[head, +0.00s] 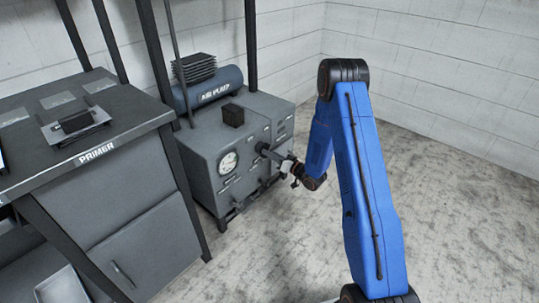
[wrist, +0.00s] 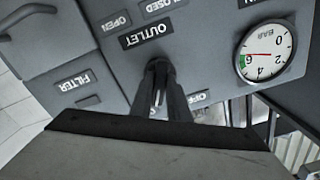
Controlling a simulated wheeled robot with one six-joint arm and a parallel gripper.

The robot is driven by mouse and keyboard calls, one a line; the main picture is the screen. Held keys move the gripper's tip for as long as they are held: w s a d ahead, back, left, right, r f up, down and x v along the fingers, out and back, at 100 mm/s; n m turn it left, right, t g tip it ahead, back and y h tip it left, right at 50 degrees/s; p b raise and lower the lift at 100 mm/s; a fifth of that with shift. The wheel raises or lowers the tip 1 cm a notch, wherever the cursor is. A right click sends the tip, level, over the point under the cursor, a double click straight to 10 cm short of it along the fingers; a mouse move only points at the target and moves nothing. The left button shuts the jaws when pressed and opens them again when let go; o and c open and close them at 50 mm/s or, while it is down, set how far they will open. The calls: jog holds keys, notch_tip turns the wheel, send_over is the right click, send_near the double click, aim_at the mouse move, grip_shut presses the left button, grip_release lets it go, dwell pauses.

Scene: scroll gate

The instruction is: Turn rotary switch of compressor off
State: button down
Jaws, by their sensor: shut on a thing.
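The grey compressor (head: 200,150) stands on the floor, its front panel facing my arm. My gripper (head: 268,152) is at the right part of this panel. In the wrist view my gripper (wrist: 161,88) is shut on a dark knob (wrist: 158,66) by the OUTLET label (wrist: 145,41). The fingers hide much of the knob, so I cannot tell its angle or whether it is the rotary switch. OPEN and CLOSED labels are near it. The round gauge (head: 228,163) also shows in the wrist view (wrist: 265,52), with a red needle.
A dark workbench marked PRIMER (head: 97,152) stands left of the compressor, with a black box on a plate (head: 76,123) on top. A blue tank (head: 213,87) sits at the compressor's back. The concrete floor (head: 465,205) at the right is clear.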

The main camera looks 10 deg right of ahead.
jog(key=n, duration=1.2)
jog(key=shift+w+d, duration=0.1)
jog(key=shift+d, duration=0.05)
jog(key=shift+n, duration=0.4)
jog(key=c, duration=1.7)
grip_release()
jog(key=shift+d, duration=0.1)
jog(key=v, duration=1.7)
